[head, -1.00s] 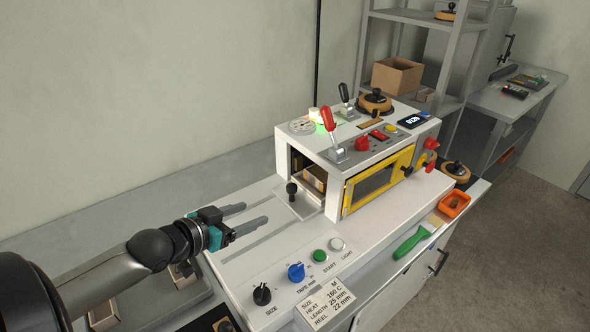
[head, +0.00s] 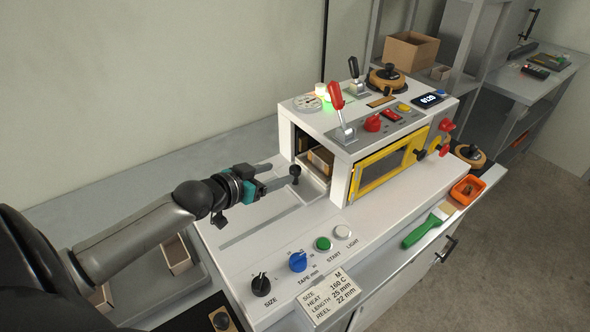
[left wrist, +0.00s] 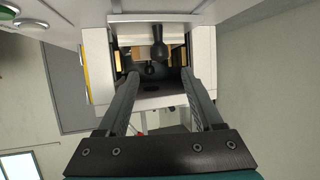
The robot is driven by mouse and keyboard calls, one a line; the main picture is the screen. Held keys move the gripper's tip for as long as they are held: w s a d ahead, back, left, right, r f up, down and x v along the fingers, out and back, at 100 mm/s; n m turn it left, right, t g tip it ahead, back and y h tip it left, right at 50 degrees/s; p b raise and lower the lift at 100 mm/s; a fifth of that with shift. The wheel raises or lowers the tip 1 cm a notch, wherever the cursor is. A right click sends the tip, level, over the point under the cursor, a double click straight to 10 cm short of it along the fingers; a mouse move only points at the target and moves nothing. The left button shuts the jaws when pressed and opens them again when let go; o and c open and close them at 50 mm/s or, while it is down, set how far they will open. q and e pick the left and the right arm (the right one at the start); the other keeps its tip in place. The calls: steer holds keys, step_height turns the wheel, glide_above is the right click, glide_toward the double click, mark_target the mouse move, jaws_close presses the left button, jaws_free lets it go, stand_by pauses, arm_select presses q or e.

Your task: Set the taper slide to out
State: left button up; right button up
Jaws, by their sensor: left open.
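The black ball-topped knob (head: 295,171) stands upright on a pale plate at the machine's left opening. I take it to be the taper slide's handle, but no label confirms this. My left gripper (head: 284,177) is open, with its two fingers pointing at the knob from the left. In the left wrist view, the knob (left wrist: 158,48) lies just beyond the open fingertips (left wrist: 160,72), roughly between them. I cannot tell whether a finger touches it. My right gripper is not in view.
The white machine (head: 335,215) has a red-handled lever (head: 336,97) on top and a yellow-framed window (head: 385,165) in front. The size knob (head: 261,285), blue tape knob (head: 298,262) and green start button (head: 323,243) are near my arm. A green-handled brush (head: 424,229) lies in front.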

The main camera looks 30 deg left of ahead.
mark_target(292, 168)
arm_select(q)
steer(key=b+x, duration=0.1)
steer(key=x, duration=0.5)
steer(key=shift+w+b, duration=0.15)
steer(key=shift+b, duration=0.25)
steer(key=shift+x, duration=1.05)
steer(key=shift+c, duration=0.3)
jaws_close()
